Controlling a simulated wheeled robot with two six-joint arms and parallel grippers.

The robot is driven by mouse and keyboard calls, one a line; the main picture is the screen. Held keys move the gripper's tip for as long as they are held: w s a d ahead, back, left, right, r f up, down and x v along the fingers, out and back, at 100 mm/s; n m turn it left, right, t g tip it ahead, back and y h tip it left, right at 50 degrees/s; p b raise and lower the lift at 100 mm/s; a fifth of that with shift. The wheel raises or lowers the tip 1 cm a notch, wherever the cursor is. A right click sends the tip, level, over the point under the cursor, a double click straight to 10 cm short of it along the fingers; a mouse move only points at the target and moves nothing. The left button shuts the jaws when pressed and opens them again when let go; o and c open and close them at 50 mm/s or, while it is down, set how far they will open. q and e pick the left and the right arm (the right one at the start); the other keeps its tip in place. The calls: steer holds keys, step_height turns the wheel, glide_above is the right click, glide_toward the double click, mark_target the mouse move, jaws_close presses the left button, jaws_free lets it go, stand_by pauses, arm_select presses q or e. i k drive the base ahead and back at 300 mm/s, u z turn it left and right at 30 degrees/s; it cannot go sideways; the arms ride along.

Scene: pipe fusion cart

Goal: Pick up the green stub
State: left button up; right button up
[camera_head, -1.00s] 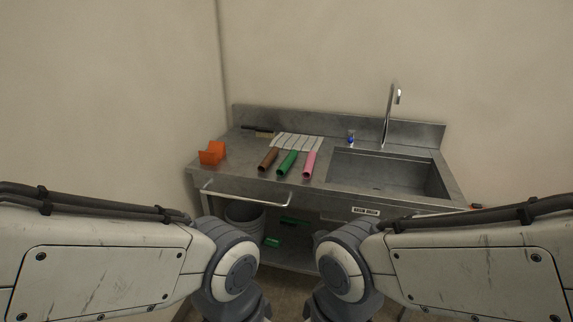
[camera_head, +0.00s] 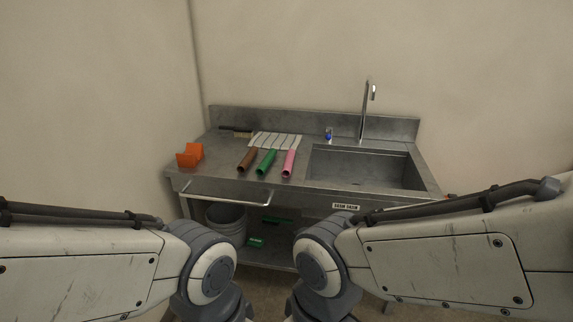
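The green stub (camera_head: 266,162) lies on the steel counter (camera_head: 220,170), between a brown stub (camera_head: 247,160) on its left and a pink stub (camera_head: 289,163) on its right. The three lie roughly side by side, with their near ends toward the counter's front edge. Both of my arms reach in at the bottom of the view, well short of the counter. Neither gripper shows in this view.
An orange holder (camera_head: 190,155) stands at the counter's left. A striped cloth (camera_head: 275,141) and a brush (camera_head: 240,133) lie behind the stubs. A sink (camera_head: 365,168) with a tall faucet (camera_head: 366,110) is on the right. A rail (camera_head: 226,198) juts from the front; a bucket (camera_head: 226,219) sits below.

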mark_target(263, 167)
steer(key=z, duration=0.4)
steer(key=i, duration=1.35)
steer(key=u, duration=0.8)
steer(key=i, duration=0.75)
steer(key=u, duration=0.75)
